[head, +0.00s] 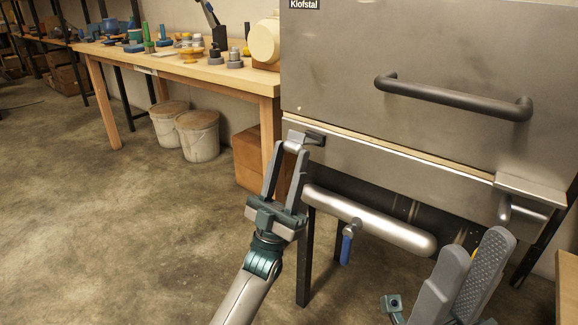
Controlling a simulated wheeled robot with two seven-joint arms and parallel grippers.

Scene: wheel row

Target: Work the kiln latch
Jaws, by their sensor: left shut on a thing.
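The kiln (400,50) is a large grey metal box with a dark bar handle (455,97) on its front. A latch bracket (300,134) sits at the left end of its lower front edge. Another latch (515,204), with a silver lever hanging down, sits at the right end. My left gripper (291,150) points up and is shut on the small rounded silver part of the left latch; its fingertips partly hide it. My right gripper (472,245) is at the bottom right, below the right latch, with its fingertips apart and nothing seen between them.
Under the kiln is a silver horizontal pipe (380,226) with a blue-handled valve (346,248), close to both grippers. A dark kiln leg (305,260) stands beside my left gripper. A wooden workbench (190,68) with several small items and two buckets (198,135) stand behind left.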

